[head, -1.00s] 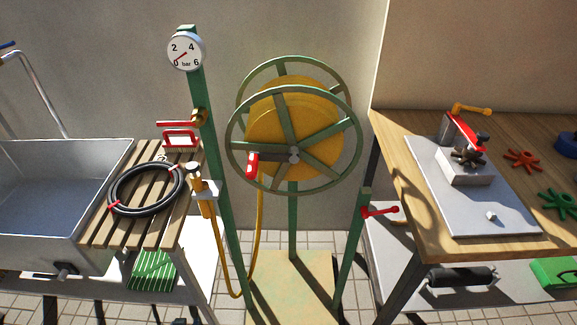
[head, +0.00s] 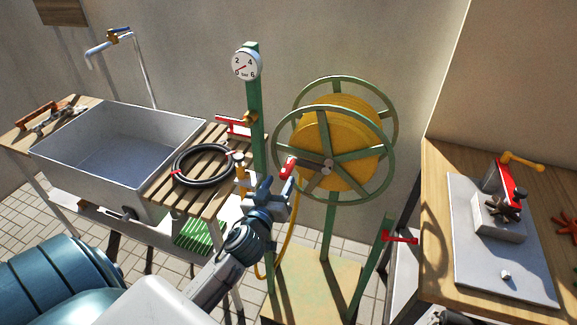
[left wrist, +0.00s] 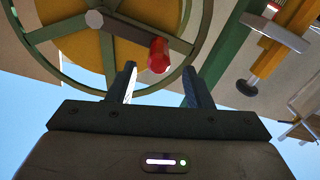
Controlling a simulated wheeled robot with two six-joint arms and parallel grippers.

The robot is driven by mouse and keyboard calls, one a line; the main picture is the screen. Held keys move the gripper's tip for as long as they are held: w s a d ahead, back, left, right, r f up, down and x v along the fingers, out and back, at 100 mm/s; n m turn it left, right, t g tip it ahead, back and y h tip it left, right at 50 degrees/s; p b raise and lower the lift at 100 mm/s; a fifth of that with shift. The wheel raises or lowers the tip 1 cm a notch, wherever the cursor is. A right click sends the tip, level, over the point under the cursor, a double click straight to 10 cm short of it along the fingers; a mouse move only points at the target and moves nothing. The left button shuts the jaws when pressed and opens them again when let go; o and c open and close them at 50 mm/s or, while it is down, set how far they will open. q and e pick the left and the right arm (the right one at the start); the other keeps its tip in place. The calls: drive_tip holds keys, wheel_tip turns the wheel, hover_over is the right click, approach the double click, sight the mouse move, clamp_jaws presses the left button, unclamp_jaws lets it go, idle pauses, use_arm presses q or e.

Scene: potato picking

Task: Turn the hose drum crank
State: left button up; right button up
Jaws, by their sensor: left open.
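The hose drum (head: 340,150) is a yellow reel between two green spoked wheels on a green stand. Its grey crank arm (head: 309,166) runs left from the hub to a red handle (head: 288,167). My left gripper (head: 283,187) is just below the red handle in the head view. In the left wrist view the red handle (left wrist: 158,55) shows beyond and between the two fingertips of my left gripper (left wrist: 160,80), which is open and empty. The crank arm (left wrist: 128,30) also shows there. I cannot see contact. My right gripper is not in view.
A slatted bench with a black hose ring (head: 204,166) and a grey sink (head: 120,145) stand left. A green post with a pressure gauge (head: 247,62) rises beside the drum. A wooden workbench (head: 437,230) stands right.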

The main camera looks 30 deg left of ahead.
sight(282, 177)
use_arm(q)
drive_tip(key=p+x, duration=0.1)
drive_tip(key=x, duration=0.3)
drive_tip(key=shift+w+d+r, duration=0.1)
drive_tip(key=shift+w+r, duration=0.05)
drive_tip(key=shift+w, duration=0.1)
drive_tip(key=shift+w+a+p, duration=0.25)
drive_tip(key=shift+w+p, duration=0.15)
drive_tip(key=shift+w, duration=0.25)
clamp_jaws()
